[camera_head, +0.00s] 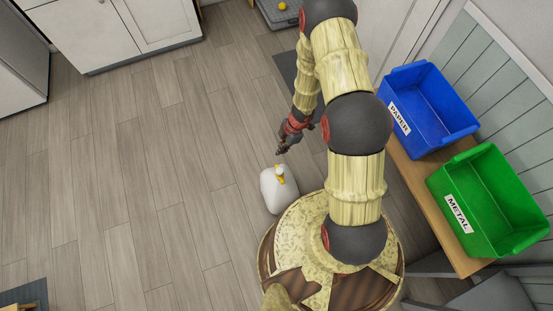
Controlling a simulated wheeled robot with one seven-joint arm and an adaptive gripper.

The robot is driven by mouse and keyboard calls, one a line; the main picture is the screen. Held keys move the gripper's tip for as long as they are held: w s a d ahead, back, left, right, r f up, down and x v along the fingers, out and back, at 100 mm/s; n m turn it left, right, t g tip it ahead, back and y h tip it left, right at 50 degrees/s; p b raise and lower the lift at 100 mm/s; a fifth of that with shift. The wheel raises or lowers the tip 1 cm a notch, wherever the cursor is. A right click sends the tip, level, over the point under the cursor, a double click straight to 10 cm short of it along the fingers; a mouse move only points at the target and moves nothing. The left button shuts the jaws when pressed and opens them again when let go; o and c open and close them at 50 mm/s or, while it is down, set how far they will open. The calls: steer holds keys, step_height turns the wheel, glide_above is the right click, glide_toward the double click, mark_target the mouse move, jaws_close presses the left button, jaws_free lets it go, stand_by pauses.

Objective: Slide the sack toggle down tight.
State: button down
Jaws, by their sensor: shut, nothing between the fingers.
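A white, rounded sack (277,199) stands on the floor against the front left of my base. Its narrow top carries small yellow-orange parts, which look like the toggle (281,181) and its cord, too small to tell apart. My gripper (280,152) is just above the sack top in the picture, shut and empty, pointing down. I cannot tell whether its tips touch anything, but a small gap shows between them and the yellow parts. The sack's right lower side meets the edge of my base in the picture.
A blue PAPER bin (436,105) and a green METAL bin (494,203) stand on a wooden bench (412,179) at the right. White cabinets (100,30) stand at the back left. A grey tray (266,14) with a yellow ball lies at the back. The wood floor at left is clear.

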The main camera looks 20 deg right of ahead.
steer(key=b, duration=0.7)
glide_toward(276, 166)
steer(key=a+f, duration=0.1)
steer(key=f, duration=0.1)
steer(key=a+f, duration=0.2)
steer(key=f, duration=0.1)
steer(key=shift+a, duration=0.15)
steer(key=shift+f, duration=0.45)
step_height(276, 166, down, 4)
steer(key=shift+f+b, duration=0.25)
steer(key=shift+b, duration=0.7)
steer(key=shift+r, duration=0.1)
steer(key=shift+r+p, duration=0.55)
steer(key=a+p+v, duration=0.1)
steer(key=p+v, duration=0.6)
steer(key=v, duration=0.5)
steer(key=shift+d+r, duration=0.2)
steer(key=shift+r, duration=0.35)
